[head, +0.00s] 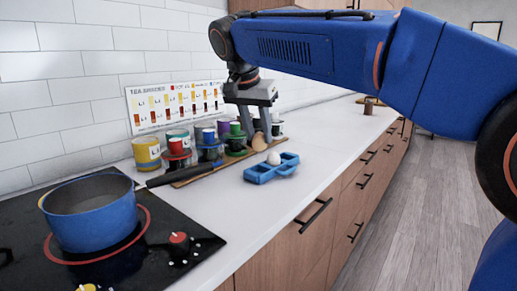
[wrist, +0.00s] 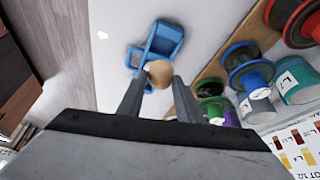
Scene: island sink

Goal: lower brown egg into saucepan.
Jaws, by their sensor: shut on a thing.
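The brown egg (head: 259,142) is held between the fingertips of my gripper (head: 257,128), above the counter. In the wrist view the egg (wrist: 159,74) sits at the fingertips of my gripper (wrist: 160,82). The blue egg holder (head: 262,175) lies on the counter just in front of the egg, with a white egg (head: 274,158) in it. The holder also shows in the wrist view (wrist: 164,38), past the egg. The blue saucepan (head: 95,218) stands on the black hob at the left, well away from my gripper. The saucepan's floor is mostly hidden by its wall.
Several coloured tins (head: 146,153) stand along the wall, below a tea shades chart (head: 176,103). The saucepan's dark handle (head: 180,177) extends right, near a wooden board (head: 205,172). The counter's front strip is clear.

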